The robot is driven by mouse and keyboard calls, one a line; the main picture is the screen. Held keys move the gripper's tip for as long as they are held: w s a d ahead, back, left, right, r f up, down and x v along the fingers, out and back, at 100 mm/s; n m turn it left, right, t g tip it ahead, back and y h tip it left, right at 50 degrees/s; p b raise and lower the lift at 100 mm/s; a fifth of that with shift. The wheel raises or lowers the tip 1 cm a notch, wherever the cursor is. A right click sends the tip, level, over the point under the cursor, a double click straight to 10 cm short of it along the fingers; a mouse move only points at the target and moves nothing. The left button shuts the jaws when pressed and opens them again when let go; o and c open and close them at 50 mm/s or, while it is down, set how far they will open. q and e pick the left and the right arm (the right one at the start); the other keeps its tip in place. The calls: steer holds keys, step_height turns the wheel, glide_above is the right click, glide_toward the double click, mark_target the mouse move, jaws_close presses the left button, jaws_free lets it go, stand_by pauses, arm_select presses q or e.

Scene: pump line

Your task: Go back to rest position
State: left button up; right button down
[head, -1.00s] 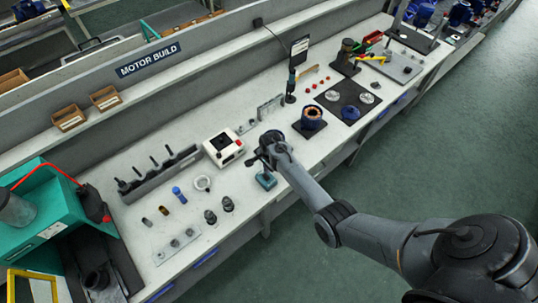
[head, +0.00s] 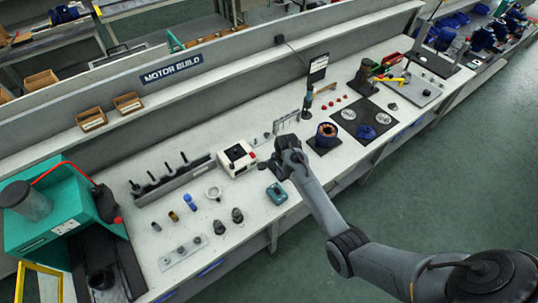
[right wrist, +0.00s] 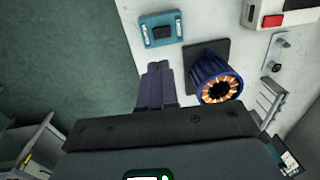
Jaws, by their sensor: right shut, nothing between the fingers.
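My right gripper (head: 268,168) reaches in over the front part of the bench in the head view, above the work surface. In the right wrist view its fingers (right wrist: 157,85) are together with nothing between them. A teal block (head: 277,193) lies on the bench just below and in front of the gripper; it also shows in the right wrist view (right wrist: 161,30). A blue motor stator with copper windings (head: 327,134) stands on a dark pad to the right of the gripper; it shows in the right wrist view too (right wrist: 215,80). My left gripper is not in view.
A white box with a red button (head: 237,160) stands left of the gripper. A dark rack with upright pins (head: 172,182) and several small parts lie further left. A teal machine (head: 55,222) stands at the left end. Green floor (head: 440,185) is clear in front of the bench.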

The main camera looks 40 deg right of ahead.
steer(key=s+a+f+n+g+h+p, duration=0.1)
steer(key=s+a+f+p, duration=0.15)
steer(key=s, duration=0.85)
steer(key=s+a+f+n+g+p, duration=0.15)
steer(key=s+f, duration=0.25)
steer(key=s, duration=0.7)
steer(key=s+a+r+n+t+p, duration=0.25)
steer(key=s+a+r+n, duration=0.4)
steer(key=r, duration=0.35)
steer(key=w+a+r+n+t, duration=0.1)
steer(key=a+r+n, duration=0.3)
steer(key=r+n, duration=0.2)
steer(key=w+a+r+n+t+y, duration=0.1)
steer(key=a+r+n, duration=0.3)
steer(key=r, duration=0.4)
steer(key=shift+r+n+t+p, duration=0.2)
steer(key=shift+n+t+p, duration=0.25)
steer(key=shift+n, duration=0.45)
